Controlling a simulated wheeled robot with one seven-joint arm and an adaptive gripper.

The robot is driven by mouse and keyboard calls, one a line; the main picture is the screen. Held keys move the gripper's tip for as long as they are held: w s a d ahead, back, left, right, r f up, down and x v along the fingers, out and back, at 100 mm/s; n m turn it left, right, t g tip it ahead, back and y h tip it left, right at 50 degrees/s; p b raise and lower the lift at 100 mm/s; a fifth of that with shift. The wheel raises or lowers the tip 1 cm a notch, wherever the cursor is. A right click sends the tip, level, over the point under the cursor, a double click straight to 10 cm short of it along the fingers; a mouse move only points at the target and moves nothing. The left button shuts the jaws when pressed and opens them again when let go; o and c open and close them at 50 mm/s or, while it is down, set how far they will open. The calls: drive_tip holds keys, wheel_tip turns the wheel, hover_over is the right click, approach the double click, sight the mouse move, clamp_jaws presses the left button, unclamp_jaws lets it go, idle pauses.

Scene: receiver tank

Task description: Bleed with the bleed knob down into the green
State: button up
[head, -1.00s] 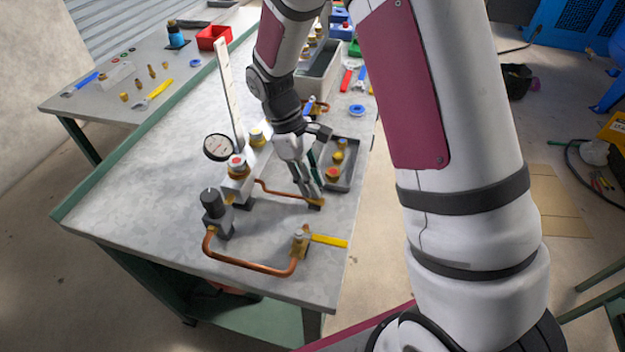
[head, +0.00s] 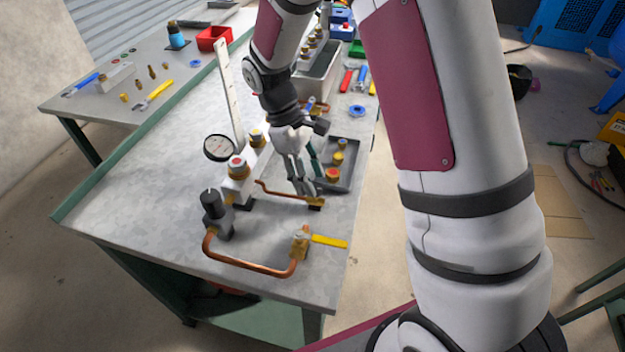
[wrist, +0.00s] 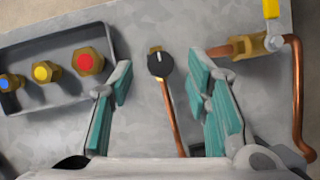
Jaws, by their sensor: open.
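The bleed knob (wrist: 160,64) is a small black knob with a white pointer mark, on a brass fitting at the end of a thin copper pipe. In the wrist view it lies between and slightly beyond the fingertips of my gripper (wrist: 160,82), apart from both. My gripper (head: 306,190) is open and empty, pointing down over that fitting (head: 316,205). In the head view the fingers largely hide the knob. A round white-faced gauge (head: 219,147) stands at the left of the pipework. Its needle and any green band are too small to read.
A grey tray (wrist: 50,106) with red-, yellow- and blue-capped brass fittings lies close to the left finger in the wrist view. A yellow-handled valve (head: 328,241) and a thick copper pipe (head: 245,267) lie nearer the table's front edge.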

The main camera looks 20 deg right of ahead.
drive_tip(key=v, duration=1)
drive_tip(key=shift+r, duration=0.25)
drive_tip(key=s+d+r+m+t+y, duration=0.2)
drive_tip(key=s+d+r+m+t, duration=0.15)
drive_tip(key=s+r, duration=0.75)
drive_tip(key=s+r+m+t, duration=0.1)
drive_tip(key=s+m+t, duration=0.4)
drive_tip(key=s, duration=0.7)
drive_tip(key=shift+s+d+y, duration=0.15)
drive_tip(key=shift+d+y, duration=0.25)
drive_tip(key=shift+d, duration=0.05)
drive_tip(key=shift+r, duration=0.15)
idle(1.4)
